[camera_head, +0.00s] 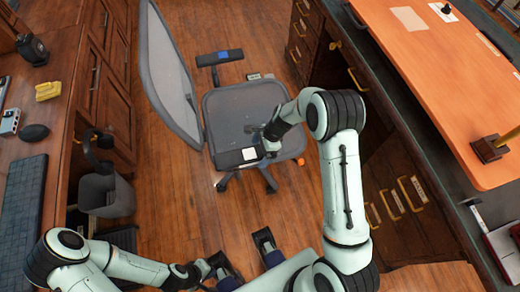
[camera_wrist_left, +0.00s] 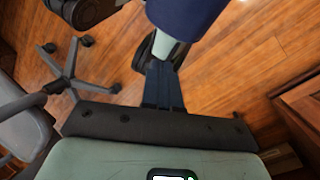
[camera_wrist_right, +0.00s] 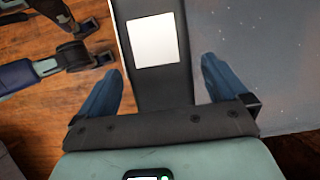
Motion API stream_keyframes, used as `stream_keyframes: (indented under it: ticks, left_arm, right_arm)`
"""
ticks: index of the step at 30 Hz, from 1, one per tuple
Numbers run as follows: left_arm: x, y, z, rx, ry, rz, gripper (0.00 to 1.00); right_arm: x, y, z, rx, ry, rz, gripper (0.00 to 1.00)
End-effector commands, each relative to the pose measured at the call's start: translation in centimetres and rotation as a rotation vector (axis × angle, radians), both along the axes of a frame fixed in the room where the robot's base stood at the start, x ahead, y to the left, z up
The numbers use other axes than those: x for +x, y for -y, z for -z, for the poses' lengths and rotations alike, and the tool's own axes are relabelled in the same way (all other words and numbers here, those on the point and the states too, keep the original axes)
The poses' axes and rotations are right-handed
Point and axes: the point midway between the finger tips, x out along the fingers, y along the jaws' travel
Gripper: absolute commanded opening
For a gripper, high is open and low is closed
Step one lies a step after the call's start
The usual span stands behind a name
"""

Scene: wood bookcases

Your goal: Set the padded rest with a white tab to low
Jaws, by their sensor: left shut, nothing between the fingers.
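The padded rest with a white tab (camera_head: 230,159) is the near armrest of the grey office chair (camera_head: 243,108). Its white square tab (camera_head: 249,154) faces up. In the right wrist view the dark padded rest (camera_wrist_right: 163,85) runs between the fingers, its white tab (camera_wrist_right: 154,41) just beyond them. My right gripper (camera_head: 259,144) is open above the rest, a finger on each side; I cannot tell whether they touch it. My left gripper (camera_head: 214,266) is shut and empty, low near my base; its closed fingers (camera_wrist_left: 162,85) point over the floor. The rest's support post is hidden.
The other armrest (camera_head: 220,58) has a blue tab (camera_head: 222,55). The chair's backrest (camera_head: 170,70) is on the left. Wooden drawers and an orange desktop (camera_head: 450,85) bound the right. Floor between is mostly clear.

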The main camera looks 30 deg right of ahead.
Motion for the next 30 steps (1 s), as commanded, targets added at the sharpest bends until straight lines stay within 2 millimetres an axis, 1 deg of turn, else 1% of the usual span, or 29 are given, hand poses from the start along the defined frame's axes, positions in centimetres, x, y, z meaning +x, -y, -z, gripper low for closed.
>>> stream_keyframes:
  ticks: [5,8,15,18,21,25,30]
  left_arm:
    - [-0.1,0.0,-0.2,-0.001,-0.003,0.001,0.00]
    - [-0.2,0.0,-0.5,-0.002,-0.007,0.001,0.00]
    - [-0.5,0.0,-1.3,-0.004,-0.021,0.004,0.00]
    - [-0.6,0.0,-1.5,-0.004,-0.025,0.006,0.00]
    - [-0.7,0.0,-1.7,-0.004,-0.028,0.006,0.00]
    - [-0.7,0.0,-1.8,-0.004,-0.030,0.006,0.00]
    - [-0.7,0.0,-1.8,-0.004,-0.031,0.007,0.00]
  right_arm:
    - [0.0,0.4,-1.2,0.001,0.002,0.001,1.00]
    - [-0.1,1.0,-2.9,0.000,0.004,0.002,1.00]
    - [-0.6,3.1,-8.0,-0.001,0.004,0.002,1.00]
    - [-0.8,3.8,-9.8,-0.001,0.004,0.000,1.00]
    - [-0.9,4.4,-11.1,-0.001,0.002,0.000,1.00]
    - [-1.1,4.8,-12.1,0.000,0.001,0.000,1.00]
    - [-1.2,5.0,-12.3,-0.001,-0.001,-0.001,1.00]
